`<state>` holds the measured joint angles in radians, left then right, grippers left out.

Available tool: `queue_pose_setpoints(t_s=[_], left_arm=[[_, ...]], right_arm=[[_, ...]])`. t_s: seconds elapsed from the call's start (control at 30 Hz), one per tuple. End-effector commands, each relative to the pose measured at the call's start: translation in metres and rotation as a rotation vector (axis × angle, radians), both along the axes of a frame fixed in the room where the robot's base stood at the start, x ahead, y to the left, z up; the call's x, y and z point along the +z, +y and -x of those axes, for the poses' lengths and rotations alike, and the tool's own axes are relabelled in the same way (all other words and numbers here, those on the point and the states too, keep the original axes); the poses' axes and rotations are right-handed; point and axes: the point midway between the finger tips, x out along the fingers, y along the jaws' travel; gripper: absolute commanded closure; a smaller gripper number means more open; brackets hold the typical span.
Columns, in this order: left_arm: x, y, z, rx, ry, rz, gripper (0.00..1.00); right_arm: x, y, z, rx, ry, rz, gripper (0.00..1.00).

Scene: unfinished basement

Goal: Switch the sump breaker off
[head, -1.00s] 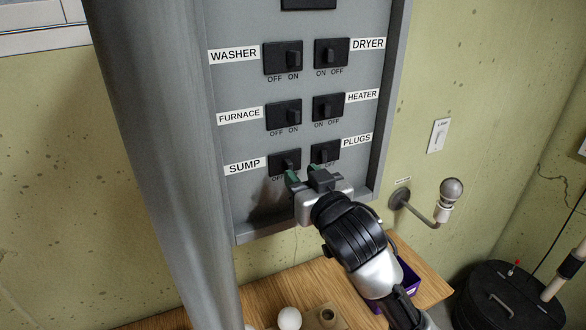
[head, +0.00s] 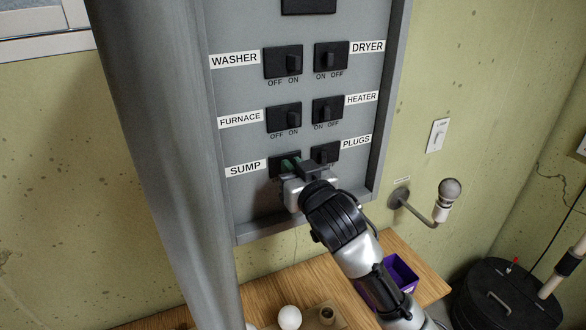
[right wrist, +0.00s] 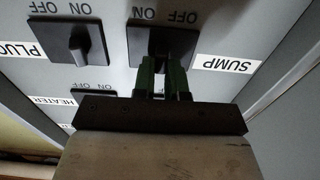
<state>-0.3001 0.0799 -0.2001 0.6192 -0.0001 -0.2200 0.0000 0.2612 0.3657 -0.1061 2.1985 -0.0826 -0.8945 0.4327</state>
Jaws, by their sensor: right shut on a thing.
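The sump breaker (head: 276,167) is a dark plate at the bottom left of the grey panel's switches, beside its SUMP label. My right gripper (head: 291,163) is at this breaker, with its green-tipped fingers shut on the toggle. In the right wrist view, the sump breaker (right wrist: 162,40) appears upside down, and the two green fingers (right wrist: 161,76) reach its middle. The fingers mostly hide the toggle, so I cannot tell which side it rests on. My left gripper is not in view.
The plugs breaker (head: 325,152) is close on the right. The furnace breaker (head: 284,117) and heater breaker (head: 328,109) are above. A bulb on a bracket (head: 449,190) sticks out from the wall at right. A wooden table (head: 270,287) with a purple bin (head: 402,271) is below.

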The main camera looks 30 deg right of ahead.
Motion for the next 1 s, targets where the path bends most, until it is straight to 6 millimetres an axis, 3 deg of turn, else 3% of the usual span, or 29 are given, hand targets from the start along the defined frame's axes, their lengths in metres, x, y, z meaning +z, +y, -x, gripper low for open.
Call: queue_pose_setpoints(t_s=[0.17, 0.6, 1.0], left_arm=[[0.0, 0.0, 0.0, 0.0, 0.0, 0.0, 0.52], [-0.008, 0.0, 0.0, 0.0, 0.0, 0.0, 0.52], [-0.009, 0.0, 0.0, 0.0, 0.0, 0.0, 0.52]], right_arm=[[0.0, 0.002, -0.001, -0.026, -0.001, -0.003, 1.0], [-0.001, 0.016, -0.004, -0.292, -0.002, -0.006, 1.0], [0.001, 0.017, -0.004, -0.325, -0.001, 0.0, 1.0]])
